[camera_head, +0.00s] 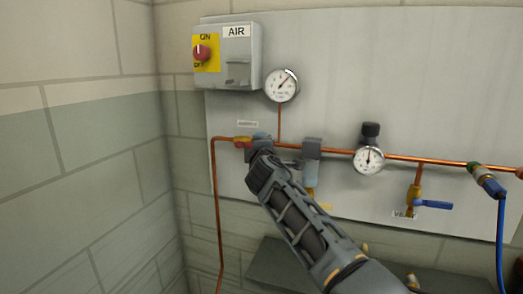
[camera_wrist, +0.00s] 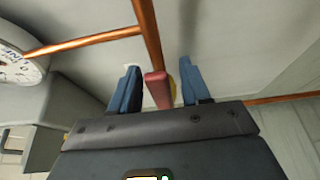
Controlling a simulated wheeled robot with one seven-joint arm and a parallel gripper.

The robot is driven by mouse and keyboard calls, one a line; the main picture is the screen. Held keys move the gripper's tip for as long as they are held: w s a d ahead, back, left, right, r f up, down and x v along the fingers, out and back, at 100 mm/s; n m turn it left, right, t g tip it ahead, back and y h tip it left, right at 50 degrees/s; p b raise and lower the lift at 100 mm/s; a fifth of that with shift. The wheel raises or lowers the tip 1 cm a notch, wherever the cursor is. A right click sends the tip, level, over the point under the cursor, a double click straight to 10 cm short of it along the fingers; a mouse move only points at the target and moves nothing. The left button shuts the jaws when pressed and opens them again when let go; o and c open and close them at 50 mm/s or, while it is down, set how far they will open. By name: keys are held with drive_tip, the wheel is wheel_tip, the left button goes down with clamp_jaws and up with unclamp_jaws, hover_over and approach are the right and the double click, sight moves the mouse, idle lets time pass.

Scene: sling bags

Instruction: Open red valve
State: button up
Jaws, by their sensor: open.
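The red valve handle (camera_wrist: 157,88) shows in the wrist view between the two fingers of my gripper (camera_wrist: 158,88). The fingers are open, one on each side of the handle, with a visible gap on each side. A bit of yellow brass shows behind the handle's right side. In the head view the red valve (camera_head: 241,141) sits on the copper pipe at the left of the panel. My gripper (camera_head: 258,139) is at the pipe just right of it, and my arm hides part of the valve there.
An AIR switch box (camera_head: 238,60) with a red knob is above. A gauge (camera_head: 281,85) stands over the pipe, and a second gauge (camera_head: 368,160) is further right. A blue-handled vent valve (camera_head: 432,204) hangs lower right. A block wall (camera_head: 90,150) is at the left.

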drive_tip(key=s, duration=0.7)
drive_tip(key=shift+d, duration=0.25)
drive_tip(key=s+d+f+m+g+y, duration=0.1)
drive_tip(key=s+f+m, duration=0.1)
drive_tip(key=s+f, duration=0.6)
drive_tip(key=s+d+f+m+g+y, duration=0.1)
drive_tip(key=s+f+m, duration=0.1)
drive_tip(key=s+f, duration=0.6)
drive_tip(key=s+d+f+m, duration=0.3)
drive_tip(key=s+f, duration=0.3)
drive_tip(key=s, duration=0.3)
drive_tip(key=s+d+f+m, duration=0.3)
drive_tip(key=s+f, duration=0.3)
drive_tip(key=s, duration=0.3)
drive_tip(key=s+d+r+m+h, duration=0.1)
drive_tip(key=s+d+r+m, duration=0.2)
drive_tip(key=s, duration=0.8)
drive_tip(key=s+d+r+m+h, duration=0.1)
drive_tip(key=s+d+r+m, duration=0.2)
drive_tip(key=s+d, duration=0.4)
drive_tip(key=s+d+r+m+g+h, duration=0.1)
drive_tip(key=s+d+r+m, duration=0.2)
drive_tip(key=s, duration=1.2)
wheel_tip(320, 180, up, 2)
drive_tip(key=shift+d+r, duration=0.1)
drive_tip(key=shift+d, duration=0.85)
